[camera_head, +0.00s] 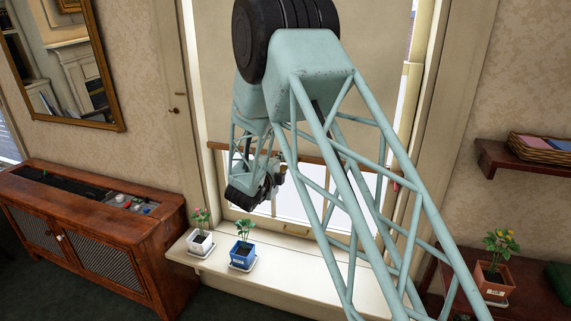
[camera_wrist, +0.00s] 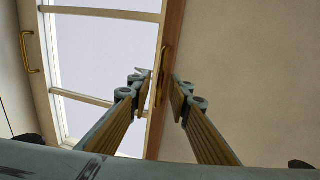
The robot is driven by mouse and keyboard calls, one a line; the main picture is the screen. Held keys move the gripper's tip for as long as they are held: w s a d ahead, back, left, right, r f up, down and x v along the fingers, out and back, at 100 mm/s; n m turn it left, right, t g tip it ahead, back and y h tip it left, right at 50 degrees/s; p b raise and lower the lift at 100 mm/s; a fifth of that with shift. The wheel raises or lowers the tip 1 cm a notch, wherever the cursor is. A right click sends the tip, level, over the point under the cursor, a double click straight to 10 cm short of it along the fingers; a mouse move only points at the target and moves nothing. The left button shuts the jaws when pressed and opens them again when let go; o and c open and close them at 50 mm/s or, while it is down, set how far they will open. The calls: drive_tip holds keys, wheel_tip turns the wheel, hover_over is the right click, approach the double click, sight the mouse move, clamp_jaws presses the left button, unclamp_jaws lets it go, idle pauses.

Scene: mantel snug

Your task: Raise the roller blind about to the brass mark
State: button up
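The cream roller blind (camera_head: 217,75) hangs over the upper window, with a wooden bottom bar (camera_head: 218,147) along its lower edge. In the wrist view the bar (camera_wrist: 174,40) runs up the picture, with blind cloth (camera_wrist: 245,65) to its right and a brass pull (camera_wrist: 164,68) on it. My gripper (camera_head: 279,172) is at the bar, partly hidden by my arm. In the wrist view my gripper (camera_wrist: 158,82) is open, one finger either side of the pull; I cannot tell whether either touches. A small brownish mark (camera_head: 177,95) shows on the left casing; whether it is brass is unclear.
Potted plants in a white pot (camera_head: 200,242) and a blue pot (camera_head: 242,255) stand on the sill (camera_head: 220,270) below. A wooden cabinet (camera_head: 90,225) is at left, a shelf with a basket (camera_head: 540,148) at right. The wrist view shows another brass handle (camera_wrist: 27,52).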

drive_tip(key=shift+x, duration=1.2)
clamp_jaws()
